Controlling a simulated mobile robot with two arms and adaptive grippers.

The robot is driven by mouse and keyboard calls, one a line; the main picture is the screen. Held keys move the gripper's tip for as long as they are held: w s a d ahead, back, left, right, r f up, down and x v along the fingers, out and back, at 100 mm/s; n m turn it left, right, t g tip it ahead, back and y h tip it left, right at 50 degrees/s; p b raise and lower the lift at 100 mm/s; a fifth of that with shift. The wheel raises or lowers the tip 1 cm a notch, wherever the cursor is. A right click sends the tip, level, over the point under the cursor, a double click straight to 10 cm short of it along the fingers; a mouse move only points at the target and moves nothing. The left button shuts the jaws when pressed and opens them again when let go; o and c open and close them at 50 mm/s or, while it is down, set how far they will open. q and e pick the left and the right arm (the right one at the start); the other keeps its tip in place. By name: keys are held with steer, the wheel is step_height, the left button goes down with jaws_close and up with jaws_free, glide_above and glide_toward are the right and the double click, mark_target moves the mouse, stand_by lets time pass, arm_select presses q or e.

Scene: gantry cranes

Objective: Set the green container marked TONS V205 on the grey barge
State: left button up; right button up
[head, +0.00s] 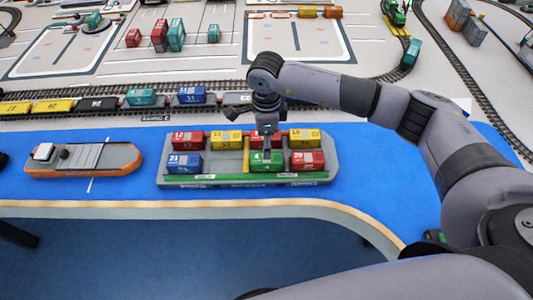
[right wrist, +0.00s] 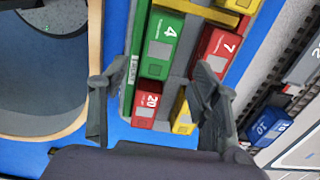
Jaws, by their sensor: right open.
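A green container with a white 4 (head: 266,161) sits in the front row of a long grey barge (head: 325,158) with a green front edge. It also shows in the right wrist view (right wrist: 161,46), upper middle; its small lettering is too fine to read. I cannot read TONS V205 on any container. My right gripper (head: 267,128) points down above the barge, just behind the green container in the picture. In the right wrist view its fingers (right wrist: 158,88) are spread wide with nothing between them. My left gripper is not in view.
Red, yellow and blue containers stand around the green one; a red one (head: 307,160) is at its right. A yellow bar (head: 246,155) is at its left. An orange-hulled boat (head: 80,159) lies left on the blue water (head: 340,195). A train (head: 190,96) runs behind.

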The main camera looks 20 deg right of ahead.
steer(key=shift+r+b, duration=0.35)
steer(key=shift+r, duration=1.7)
